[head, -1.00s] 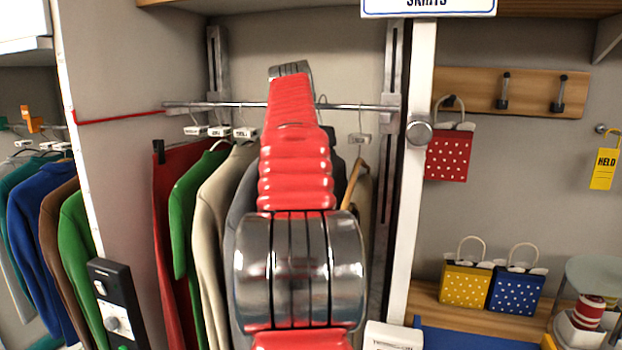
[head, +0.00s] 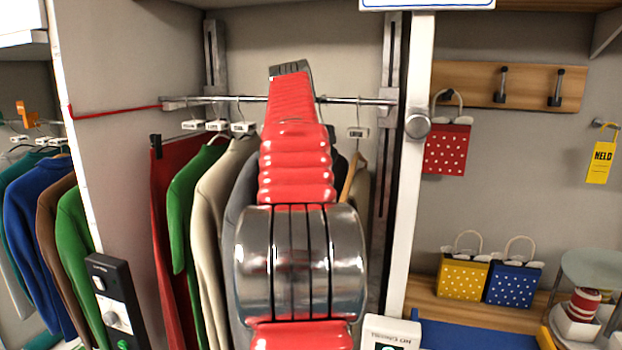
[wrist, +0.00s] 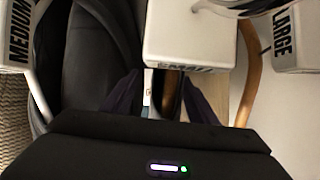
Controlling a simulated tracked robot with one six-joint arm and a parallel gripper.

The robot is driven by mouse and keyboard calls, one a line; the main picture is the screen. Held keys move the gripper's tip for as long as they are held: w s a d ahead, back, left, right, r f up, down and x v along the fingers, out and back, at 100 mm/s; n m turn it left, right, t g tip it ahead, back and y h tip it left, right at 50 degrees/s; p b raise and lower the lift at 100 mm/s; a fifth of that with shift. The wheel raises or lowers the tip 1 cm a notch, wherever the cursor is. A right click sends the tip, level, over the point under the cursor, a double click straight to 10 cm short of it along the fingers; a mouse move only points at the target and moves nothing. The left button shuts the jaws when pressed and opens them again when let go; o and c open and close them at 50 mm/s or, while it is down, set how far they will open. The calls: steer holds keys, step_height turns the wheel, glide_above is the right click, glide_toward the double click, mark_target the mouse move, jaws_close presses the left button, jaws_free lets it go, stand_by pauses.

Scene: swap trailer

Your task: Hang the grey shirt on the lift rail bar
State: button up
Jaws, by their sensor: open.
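The lift rail bar (head: 345,101) is a chrome bar across the bay in the head view, with hangers and clothes on it. A grey garment (head: 239,200), which looks like the grey shirt, hangs there, mostly hidden behind my arm. In the wrist view my gripper (wrist: 165,95) is open with nothing visibly held. Its dark fingertips lie either side of a white size tag (wrist: 185,35) reading SMALL, at its lower edge. Dark cloth (wrist: 100,60) is on the left. My arm hides the gripper in the head view.
Red, green and cream clothes (head: 215,200) hang left of my arm. A wooden hanger (head: 351,176) shows to its right. A white post (head: 412,200) bounds the bay. MEDIUM (wrist: 18,35) and LARGE (wrist: 290,40) tags flank my gripper. A black control box (head: 117,305) stands front left.

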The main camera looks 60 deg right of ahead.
steer(key=v, duration=0.5)
steer(key=shift+w+a+r, duration=0.15)
steer(key=shift+r, duration=0.1)
steer(key=shift+v, duration=1.2)
